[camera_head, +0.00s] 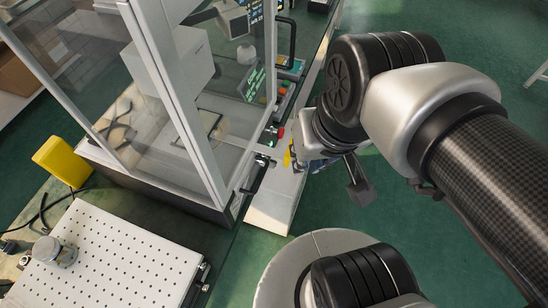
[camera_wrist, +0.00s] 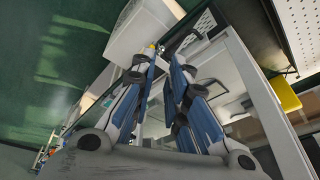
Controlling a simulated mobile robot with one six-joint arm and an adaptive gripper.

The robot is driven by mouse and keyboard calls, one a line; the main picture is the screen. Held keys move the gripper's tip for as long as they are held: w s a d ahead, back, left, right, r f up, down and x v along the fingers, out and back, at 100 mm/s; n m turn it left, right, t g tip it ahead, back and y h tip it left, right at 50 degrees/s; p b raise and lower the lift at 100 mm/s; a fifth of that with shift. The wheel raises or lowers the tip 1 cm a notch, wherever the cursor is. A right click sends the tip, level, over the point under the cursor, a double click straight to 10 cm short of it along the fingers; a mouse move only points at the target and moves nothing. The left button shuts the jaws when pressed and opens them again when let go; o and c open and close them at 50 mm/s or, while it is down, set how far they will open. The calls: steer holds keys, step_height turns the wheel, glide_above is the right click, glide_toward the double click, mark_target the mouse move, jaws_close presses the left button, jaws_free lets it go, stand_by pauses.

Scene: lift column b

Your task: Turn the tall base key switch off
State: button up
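My gripper (camera_head: 312,163) is at the front right corner of a glass-sided machine (camera_head: 205,140), partly covered by my own arm in the head view. In the wrist view, its two blue-and-grey fingers (camera_wrist: 161,56) stand apart with a narrow gap between the tips, and I see nothing held. A small dark and metal fitting (camera_head: 262,160) sticks out from the machine's front edge, left of my gripper. It may be the key switch, but it is too small to tell, and its key position is not readable. A yellow part (camera_head: 287,157) shows right beside my gripper.
A red button (camera_head: 281,132) and a green light (camera_head: 272,143) sit on the machine edge. A black handle (camera_head: 286,38) rises behind. A perforated white plate (camera_head: 110,255) and a yellow block (camera_head: 62,162) stand left. Green floor (camera_head: 400,215) is open at right.

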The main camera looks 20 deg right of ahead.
steer(key=shift+o, duration=0.7)
steer(key=w+d+f+m+g+y, duration=0.2)
steer(key=w+f+m+g+y, duration=0.2)
steer(key=m, duration=0.4)
steer(key=shift+w+d+f+m+g+p, duration=0.4)
steer(key=shift+w+f, duration=0.3)
steer(key=shift+w, duration=0.45)
steer(key=w+d+f+m+y+p, duration=0.1)
steer(key=w+d+f+m+y, duration=0.45)
steer(key=f+m, duration=0.4)
steer(key=m+t+y+p, duration=0.1)
steer(key=m+t+y, duration=0.4)
steer(key=m+t, duration=1)
glide_toward(271, 164)
steer(key=w+a+r+m+g, duration=0.2)
steer(key=w+a+g, duration=0.1)
steer(key=w+a, duration=0.2)
steer(key=shift+w+a, duration=0.2)
steer(key=shift+w, duration=0.15)
steer(key=shift+m+h, duration=0.25)
steer(key=shift+c, duration=0.2)
jaws_close()
